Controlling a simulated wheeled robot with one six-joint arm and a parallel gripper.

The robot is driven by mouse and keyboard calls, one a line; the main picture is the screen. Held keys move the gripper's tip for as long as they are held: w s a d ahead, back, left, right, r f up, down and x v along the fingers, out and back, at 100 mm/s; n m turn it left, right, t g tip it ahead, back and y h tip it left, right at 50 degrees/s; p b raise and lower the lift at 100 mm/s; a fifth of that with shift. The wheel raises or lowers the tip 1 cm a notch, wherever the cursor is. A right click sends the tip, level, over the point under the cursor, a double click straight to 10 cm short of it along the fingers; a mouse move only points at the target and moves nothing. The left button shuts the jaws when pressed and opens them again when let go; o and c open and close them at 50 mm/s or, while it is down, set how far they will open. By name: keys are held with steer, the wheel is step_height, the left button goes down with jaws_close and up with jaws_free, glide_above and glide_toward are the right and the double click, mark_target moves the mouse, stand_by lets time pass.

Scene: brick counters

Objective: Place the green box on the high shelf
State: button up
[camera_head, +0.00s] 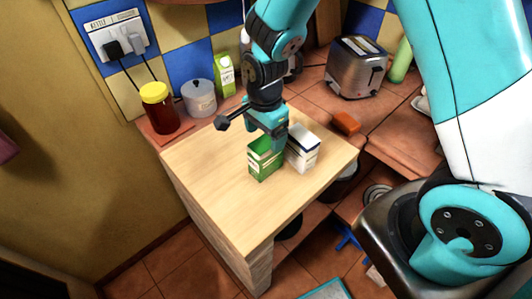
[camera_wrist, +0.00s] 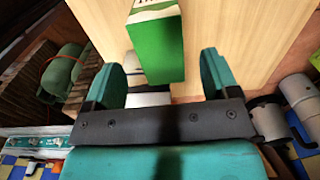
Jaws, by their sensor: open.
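The green box (camera_head: 265,160) stands upright on the light wooden counter top (camera_head: 215,170), just left of a white box (camera_head: 303,149). My gripper (camera_head: 269,130) is directly over and behind the green box in the head view, pointing down. In the wrist view my gripper (camera_wrist: 160,72) is open, with its two teal fingers apart. The green box (camera_wrist: 158,48) shows between and just beyond the fingertips there, nearer the right finger's side at its lower end. I cannot tell whether a finger touches it. I cannot make out a high shelf in either view.
A yellow-lidded jar (camera_head: 159,110), a grey canister (camera_head: 199,98) and a green-white carton (camera_head: 224,75) stand behind the wooden top. A toaster (camera_head: 355,68) and an orange block (camera_head: 346,122) are on the tiled counter. The front of the wooden top is clear.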

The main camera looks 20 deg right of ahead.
mark_target(266, 157)
steer(key=shift+d+f+p, duration=0.1)
steer(key=shift+f+p, duration=0.9)
steer(key=shift+f, duration=2.15)
steer(key=shift+w, duration=0.1)
steer(key=c, duration=1.1)
